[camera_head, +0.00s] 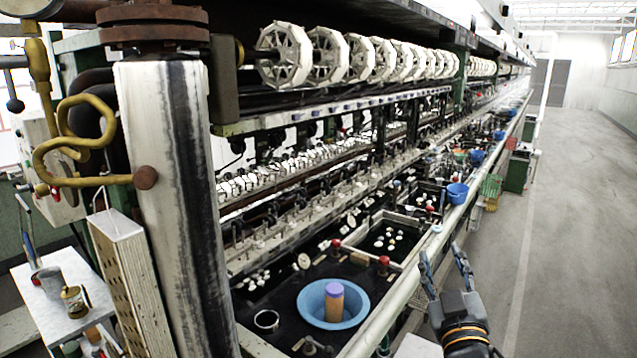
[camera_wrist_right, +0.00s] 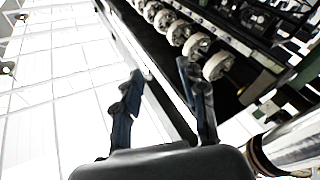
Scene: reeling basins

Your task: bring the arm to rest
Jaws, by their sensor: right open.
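My right gripper (camera_head: 447,272) is at the lower right of the head view, over the light rail at the front edge of the reeling machine. Its two fingers point up and stand apart, with nothing between them. In the right wrist view the same open gripper (camera_wrist_right: 165,92) shows empty, with the ceiling and a row of white reels (camera_wrist_right: 180,33) beyond it. My left gripper is not in either view.
A blue bowl (camera_head: 311,302) holding an orange-brown cylinder (camera_head: 334,303) sits on the black basin top. A blue bucket (camera_head: 457,193) hangs farther along the rail. A thick pipe (camera_head: 170,200) stands at left. The aisle floor (camera_head: 570,230) at right is clear.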

